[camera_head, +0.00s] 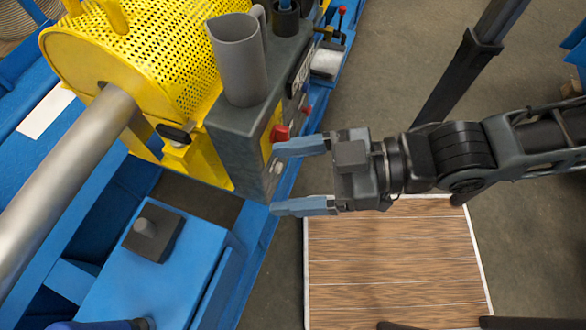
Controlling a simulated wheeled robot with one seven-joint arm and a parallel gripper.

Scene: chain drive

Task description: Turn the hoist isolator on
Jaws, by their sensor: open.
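A grey control box (228,150) stands beside the yellow perforated guard, its panel facing right and seen at a steep angle. A red knob (280,133) on a yellow plate sticks out of that panel; it looks like the isolator, but its on or off position cannot be read. My gripper (273,179) comes in from the right, open and empty. Its two blue-grey fingers point left at the panel. The upper finger is just below the red knob in the picture. The lower finger is near the box's bottom edge. Any contact with the panel cannot be told.
A grey cup-like holder (238,60) stands on the box. The yellow guard (140,50) and a thick metal shaft (70,180) are at left. A blue machine frame (160,275) runs below. A wooden platform (390,260) lies on the open floor.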

